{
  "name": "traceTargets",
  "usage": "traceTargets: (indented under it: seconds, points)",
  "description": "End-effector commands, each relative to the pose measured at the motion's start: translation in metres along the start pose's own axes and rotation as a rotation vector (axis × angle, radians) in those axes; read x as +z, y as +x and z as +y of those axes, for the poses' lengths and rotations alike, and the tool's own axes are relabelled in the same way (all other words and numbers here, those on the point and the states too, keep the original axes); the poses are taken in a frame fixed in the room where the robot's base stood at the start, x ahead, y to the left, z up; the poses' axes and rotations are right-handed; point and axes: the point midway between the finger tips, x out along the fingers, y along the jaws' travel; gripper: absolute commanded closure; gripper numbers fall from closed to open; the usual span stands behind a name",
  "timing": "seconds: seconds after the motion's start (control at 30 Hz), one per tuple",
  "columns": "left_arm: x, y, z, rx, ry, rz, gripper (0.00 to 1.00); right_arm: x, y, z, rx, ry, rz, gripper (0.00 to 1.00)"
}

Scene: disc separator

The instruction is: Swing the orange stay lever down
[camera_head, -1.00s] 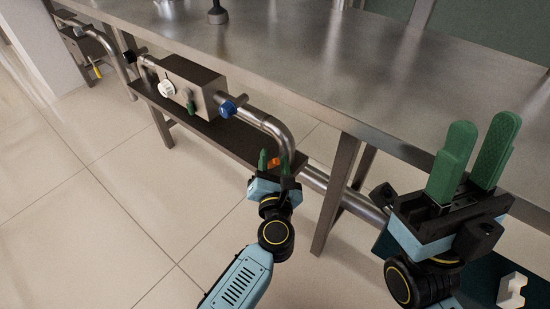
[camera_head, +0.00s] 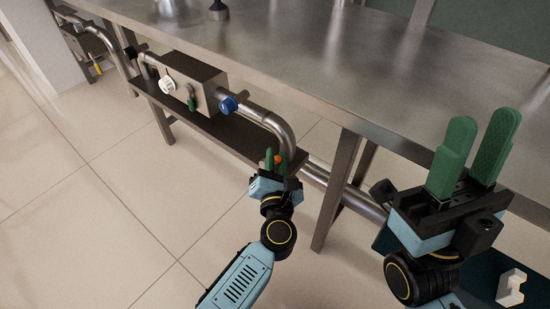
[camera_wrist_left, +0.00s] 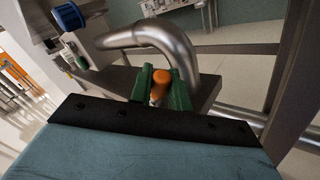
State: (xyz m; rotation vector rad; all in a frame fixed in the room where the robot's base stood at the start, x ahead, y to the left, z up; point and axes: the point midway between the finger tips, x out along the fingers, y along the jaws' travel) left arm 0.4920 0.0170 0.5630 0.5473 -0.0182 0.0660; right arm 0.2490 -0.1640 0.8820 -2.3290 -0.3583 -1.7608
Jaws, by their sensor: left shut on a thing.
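The orange stay lever (camera_head: 278,159) shows as a small orange piece beside the bent steel pipe, at the right end of the shelf. My left gripper (camera_head: 275,160) has its green fingers shut on it. In the left wrist view the orange lever (camera_wrist_left: 159,84) sits between the two green fingers (camera_wrist_left: 160,90), with a paler part at its lower end. The fingers hide much of the lever. My right gripper (camera_head: 484,128) is open and empty, raised at the right in front of the steel table's edge.
The steel table (camera_head: 300,55) runs across above the shelf (camera_head: 225,130). The bent pipe (camera_head: 275,122) is close to my left gripper. A steel box (camera_head: 195,80) carries a white knob (camera_head: 167,86), a green handle (camera_head: 191,103) and a blue knob (camera_head: 229,105). Tiled floor at left is clear.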

Motion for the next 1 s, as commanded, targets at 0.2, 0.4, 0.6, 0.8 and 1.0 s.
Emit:
traceTargets:
  seconds: [0.2, 0.4, 0.6, 0.8, 1.0]
  points:
    - [-0.003, -0.003, -0.007, 0.04, 0.11, -0.076, 1.0, 0.001, 0.0, 0.0, 0.0, -0.001, -0.004, 0.63]
    - [-0.006, -0.007, -0.014, 0.087, 0.229, -0.163, 1.0, 0.0, 0.0, 0.0, 0.0, -0.001, 0.001, 0.63]
    - [-0.009, -0.009, -0.019, 0.129, 0.33, -0.237, 1.0, 0.0, 0.0, 0.0, 0.0, -0.001, 0.003, 0.63]
    - [-0.013, -0.011, -0.023, 0.157, 0.399, -0.287, 1.0, 0.0, 0.0, 0.0, 0.0, -0.001, 0.003, 0.63]
    - [-0.014, -0.011, -0.024, 0.171, 0.431, -0.311, 1.0, -0.001, 0.0, 0.0, 0.0, -0.001, 0.004, 0.63]
